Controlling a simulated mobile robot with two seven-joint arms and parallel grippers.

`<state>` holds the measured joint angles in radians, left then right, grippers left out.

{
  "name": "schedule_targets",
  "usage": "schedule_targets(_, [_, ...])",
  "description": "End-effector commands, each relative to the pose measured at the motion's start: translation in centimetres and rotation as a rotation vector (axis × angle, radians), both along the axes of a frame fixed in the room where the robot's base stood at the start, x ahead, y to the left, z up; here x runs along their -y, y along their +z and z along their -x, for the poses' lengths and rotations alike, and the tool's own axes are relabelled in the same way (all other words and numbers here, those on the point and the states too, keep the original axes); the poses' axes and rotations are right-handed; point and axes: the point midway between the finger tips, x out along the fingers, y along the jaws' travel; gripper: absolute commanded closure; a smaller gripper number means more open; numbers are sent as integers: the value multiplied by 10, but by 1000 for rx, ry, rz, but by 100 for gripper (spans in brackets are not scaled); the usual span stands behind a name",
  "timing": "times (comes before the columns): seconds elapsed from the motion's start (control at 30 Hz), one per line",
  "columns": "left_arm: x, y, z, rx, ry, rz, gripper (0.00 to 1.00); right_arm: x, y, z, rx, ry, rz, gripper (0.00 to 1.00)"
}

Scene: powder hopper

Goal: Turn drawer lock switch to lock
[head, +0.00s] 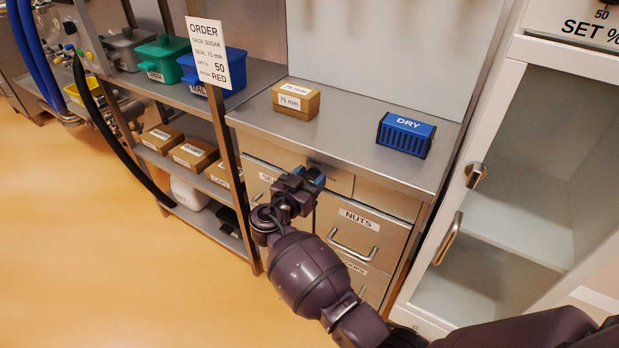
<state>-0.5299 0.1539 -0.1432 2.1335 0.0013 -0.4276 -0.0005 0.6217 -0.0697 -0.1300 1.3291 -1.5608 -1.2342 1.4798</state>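A steel drawer unit stands under the counter, with a panel (341,183) above its drawers. A partly covered label shows on this panel behind my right gripper (314,181). I cannot make out the drawer lock switch; my gripper hides part of the panel. The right gripper is right at the panel's front, and I cannot tell whether it touches. Its fingers are seen from behind, so their opening is unclear. The NUTS drawer (372,243) appears closed, to the right of my gripper. A drawer labelled "SE..." (262,178) is partly covered on the left. My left gripper is out of view.
A glass-doored cabinet (505,150) with a handle (448,238) stands right. Shelves with bins and an ORDER sign (208,55) stand left. Floor is clear at lower left.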

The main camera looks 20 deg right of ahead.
Motion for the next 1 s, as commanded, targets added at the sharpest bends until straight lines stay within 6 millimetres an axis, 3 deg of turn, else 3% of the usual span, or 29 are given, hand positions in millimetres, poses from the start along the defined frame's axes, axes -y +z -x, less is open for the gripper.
schedule_targets(0.03, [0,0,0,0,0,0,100,0,0,0,0,0,0,58])
schedule_targets(0.2, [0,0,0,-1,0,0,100,0,0,0,0,0,0,81])
schedule_targets(0.57, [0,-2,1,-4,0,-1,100,0,0,0,-53,0,41,81])
schedule_targets(1.0, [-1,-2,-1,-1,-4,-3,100,-1,1,-2,-330,1,261,81])
